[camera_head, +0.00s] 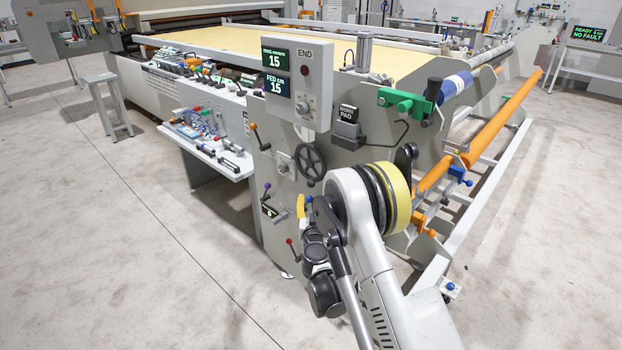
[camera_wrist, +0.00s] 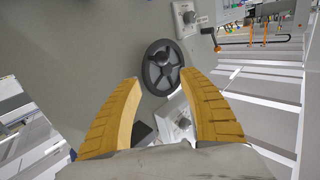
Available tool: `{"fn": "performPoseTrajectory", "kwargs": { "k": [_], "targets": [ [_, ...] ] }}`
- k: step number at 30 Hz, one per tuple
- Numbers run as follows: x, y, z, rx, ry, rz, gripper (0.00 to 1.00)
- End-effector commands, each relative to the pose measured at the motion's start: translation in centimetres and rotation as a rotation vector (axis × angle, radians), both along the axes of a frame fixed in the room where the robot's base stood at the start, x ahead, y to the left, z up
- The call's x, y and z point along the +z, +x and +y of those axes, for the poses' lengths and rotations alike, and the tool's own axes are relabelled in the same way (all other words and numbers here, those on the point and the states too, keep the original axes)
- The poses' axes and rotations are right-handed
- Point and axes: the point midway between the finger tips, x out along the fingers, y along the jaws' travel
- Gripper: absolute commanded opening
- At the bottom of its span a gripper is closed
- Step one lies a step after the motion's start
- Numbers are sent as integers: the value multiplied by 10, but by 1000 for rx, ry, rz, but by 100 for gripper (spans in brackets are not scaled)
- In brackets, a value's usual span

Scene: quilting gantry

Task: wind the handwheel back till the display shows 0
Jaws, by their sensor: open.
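The dark handwheel (camera_head: 310,164) sits on the grey end panel of the gantry, below the display box. In the wrist view the handwheel (camera_wrist: 162,67) lies just beyond and between my fingertips, with its spokes and hub facing me. My gripper (camera_wrist: 161,77) is open, with its two yellow fingers spread and nothing between them. In the head view my gripper (camera_head: 302,206) is partly hidden by my arm, a little below the handwheel. The display (camera_head: 278,70) has two screens, each reading 15; the lower is labelled FED cm.
A knob (camera_head: 303,106) sits on the display box marked END. Levers with orange (camera_head: 253,127), purple and red tips stick out near the wheel. A side shelf (camera_head: 205,150) holds tools. Orange rollers (camera_head: 500,117) lie right.

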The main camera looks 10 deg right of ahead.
Motion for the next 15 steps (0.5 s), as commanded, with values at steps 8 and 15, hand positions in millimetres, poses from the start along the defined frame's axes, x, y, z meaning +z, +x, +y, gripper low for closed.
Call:
{"fn": "performPoseTrajectory", "kwargs": {
  "k": [8, 15],
  "targets": [
    [-13, 18, 1, 15, 0, -10, 49],
    [-14, 66, -8, 13, 1, -9, 49]
  ]
}}
